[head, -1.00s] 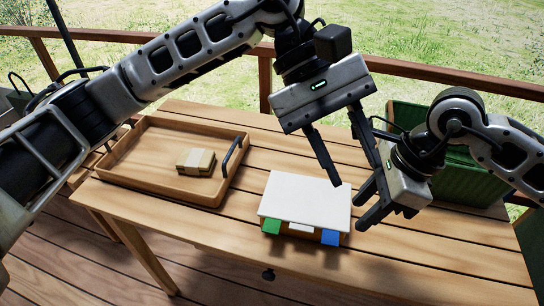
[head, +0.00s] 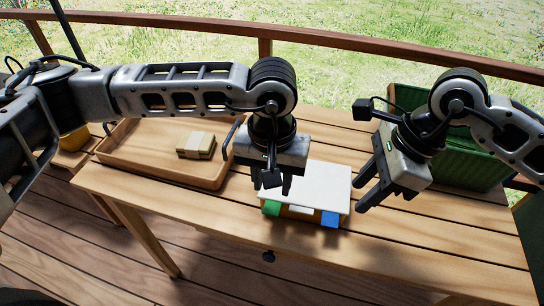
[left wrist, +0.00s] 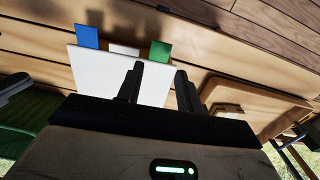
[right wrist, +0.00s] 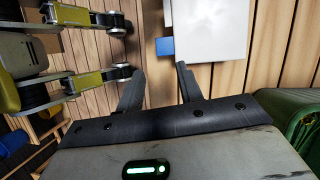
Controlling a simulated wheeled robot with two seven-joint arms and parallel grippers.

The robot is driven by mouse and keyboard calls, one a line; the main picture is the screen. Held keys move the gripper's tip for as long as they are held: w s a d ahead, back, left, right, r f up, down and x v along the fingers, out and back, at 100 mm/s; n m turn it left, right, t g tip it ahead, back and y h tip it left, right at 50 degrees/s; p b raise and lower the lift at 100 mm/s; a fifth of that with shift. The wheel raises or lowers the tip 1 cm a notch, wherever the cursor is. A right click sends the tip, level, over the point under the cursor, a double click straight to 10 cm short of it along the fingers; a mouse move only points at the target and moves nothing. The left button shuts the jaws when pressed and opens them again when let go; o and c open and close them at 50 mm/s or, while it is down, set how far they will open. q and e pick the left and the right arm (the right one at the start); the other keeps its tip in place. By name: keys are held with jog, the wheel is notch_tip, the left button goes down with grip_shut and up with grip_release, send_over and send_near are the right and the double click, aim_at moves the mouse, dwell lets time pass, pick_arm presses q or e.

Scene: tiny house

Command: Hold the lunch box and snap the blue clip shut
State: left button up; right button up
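The lunch box (head: 322,187) sits on the table with its white lid down. It also shows in the left wrist view (left wrist: 90,72) and the right wrist view (right wrist: 218,30). Along its front edge are a green clip (head: 271,208), a pale middle clip (head: 301,210) and the blue clip (head: 330,219). The blue and green clips stick out past the lid in the left wrist view. My left gripper (head: 279,187) is open and empty, above the lid's left side, hiding part of it. My right gripper (head: 361,196) is open and empty, just right of the box.
A wooden tray (head: 128,171) with a black handle holds a tan banded bundle (head: 196,146) at the left. A green crate (head: 468,168) stands at the back right. The table front (head: 400,251) is clear. A wooden railing (head: 330,52) runs behind.

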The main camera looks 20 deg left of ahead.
aim_at(272, 207)
pick_arm(q)
notch_tip(272, 207, down, 6)
jog(key=shift+f, duration=0.15)
dwell(0.3)
